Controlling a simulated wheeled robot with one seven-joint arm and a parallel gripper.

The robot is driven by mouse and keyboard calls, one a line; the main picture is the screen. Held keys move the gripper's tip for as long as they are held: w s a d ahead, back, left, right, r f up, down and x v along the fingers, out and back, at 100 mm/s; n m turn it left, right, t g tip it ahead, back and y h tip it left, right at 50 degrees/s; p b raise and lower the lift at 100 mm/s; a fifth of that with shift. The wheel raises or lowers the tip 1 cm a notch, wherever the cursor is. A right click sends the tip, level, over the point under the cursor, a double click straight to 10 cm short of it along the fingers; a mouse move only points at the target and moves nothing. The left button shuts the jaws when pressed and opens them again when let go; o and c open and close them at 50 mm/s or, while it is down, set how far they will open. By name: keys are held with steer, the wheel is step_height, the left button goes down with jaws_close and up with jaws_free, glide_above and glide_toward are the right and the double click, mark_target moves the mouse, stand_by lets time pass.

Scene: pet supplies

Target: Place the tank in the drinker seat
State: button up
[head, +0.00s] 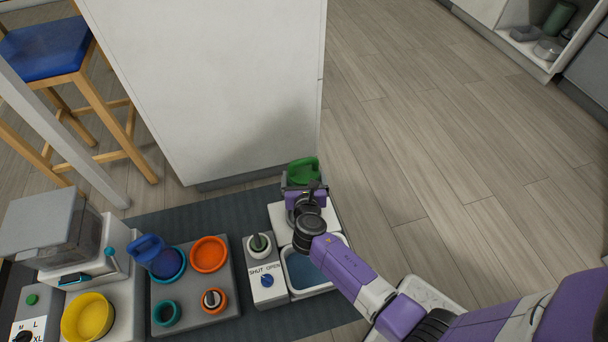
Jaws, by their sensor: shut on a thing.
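The tank (303,170), with a green top, is at the back of the drinker. My gripper (303,190) is shut on it from the near side. My wrist and purple arm hide much of the tank's lower part. The drinker (283,217) is a white unit with a blue water basin (300,268) at its front. The tank is over or just behind the drinker's rear part. The seat is hidden, and I cannot tell whether the tank touches it.
Left of the drinker is a SHUT/OPEN valve box (256,290) with a blue knob. A grey board (190,325) holds orange and teal rings and a blue scoop (150,253). A feeder with a yellow bowl (88,317) stands far left. A white panel (225,90) rises behind. Floor is clear at right.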

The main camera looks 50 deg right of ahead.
steer(key=shift+w+f+b, duration=0.15)
steer(key=shift+f+b, duration=3.1)
steer(key=shift+f, duration=1.95)
steer(key=o, duration=1.8)
steer(key=shift+f, duration=0.2)
